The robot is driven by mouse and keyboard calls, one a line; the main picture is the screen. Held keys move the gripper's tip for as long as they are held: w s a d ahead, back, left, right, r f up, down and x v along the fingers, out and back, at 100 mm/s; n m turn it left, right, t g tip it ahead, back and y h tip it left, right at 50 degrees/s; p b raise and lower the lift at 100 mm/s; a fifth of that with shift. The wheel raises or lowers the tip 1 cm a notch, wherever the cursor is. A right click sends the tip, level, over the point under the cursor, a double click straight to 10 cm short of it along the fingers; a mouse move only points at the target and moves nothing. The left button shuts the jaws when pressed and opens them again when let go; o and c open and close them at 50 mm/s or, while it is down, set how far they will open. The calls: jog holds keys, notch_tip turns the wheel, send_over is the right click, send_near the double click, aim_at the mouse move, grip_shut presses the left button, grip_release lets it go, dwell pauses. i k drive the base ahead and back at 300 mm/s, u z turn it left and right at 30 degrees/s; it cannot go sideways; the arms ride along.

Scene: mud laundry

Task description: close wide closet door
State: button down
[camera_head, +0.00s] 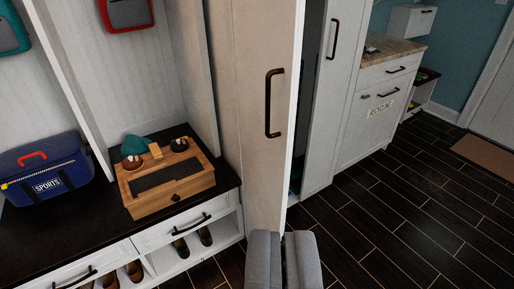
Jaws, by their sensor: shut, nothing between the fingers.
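The wide closet door (240,112) is a tall pale panel in the middle of the view, with a dark vertical bar handle (270,104) near its right edge. It stands open. A dark gap into the closet (310,95) shows to the right of its edge. Right of the gap is another white closet panel (345,40) with its own dark handle (333,38). My gripper (285,240) is at the bottom centre, its grey fingers shut and empty. It appears in front of the door's lower right edge; I cannot tell whether it touches.
A bench (60,225) on the left holds a wooden box (165,185) and a blue sports bag (47,172), with shoes (192,242) below. A white counter cabinet (370,108) stands at the back right. The dark plank floor (400,210) on the right is clear up to a brown mat (485,152).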

aim_at(264, 37)
jog(key=u, duration=0.05)
jog(key=i, duration=1)
jog(key=z, duration=0.05)
